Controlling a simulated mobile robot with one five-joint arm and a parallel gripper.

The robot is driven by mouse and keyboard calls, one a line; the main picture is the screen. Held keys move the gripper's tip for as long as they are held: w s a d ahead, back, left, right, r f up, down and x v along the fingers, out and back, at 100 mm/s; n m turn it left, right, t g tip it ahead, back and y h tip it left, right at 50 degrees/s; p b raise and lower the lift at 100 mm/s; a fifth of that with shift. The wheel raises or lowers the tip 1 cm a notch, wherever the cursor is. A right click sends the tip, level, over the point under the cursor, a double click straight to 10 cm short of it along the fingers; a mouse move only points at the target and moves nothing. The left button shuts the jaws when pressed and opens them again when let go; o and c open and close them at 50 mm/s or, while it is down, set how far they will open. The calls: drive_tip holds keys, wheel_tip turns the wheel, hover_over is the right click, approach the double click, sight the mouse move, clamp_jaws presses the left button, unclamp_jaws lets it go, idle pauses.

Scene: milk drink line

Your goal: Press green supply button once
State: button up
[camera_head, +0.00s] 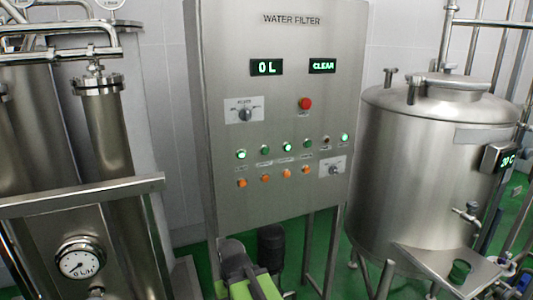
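The grey control panel (290,205) headed WATER FILTER stands in the middle. It carries a row of small green buttons or lamps. The far left one (241,154), a middle one (287,146) and the far right one (344,138) glow brightly; others between them look dimmer. Their labels are too small to read, so I cannot tell which is the supply button. My gripper (236,252), grey with lime green parts behind it, appears low in front of the panel, well below the buttons. Its fingers are not clear, and it seems to touch nothing on the panel.
A red button (305,104), a selector switch (245,114), orange buttons (265,178) and displays reading 0 L (266,67) and CLEAR (322,66) share the panel. A steel tank (415,170) stands right, pipework with a gauge (80,262) left.

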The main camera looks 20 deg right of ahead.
clamp_jaws()
idle(1.5)
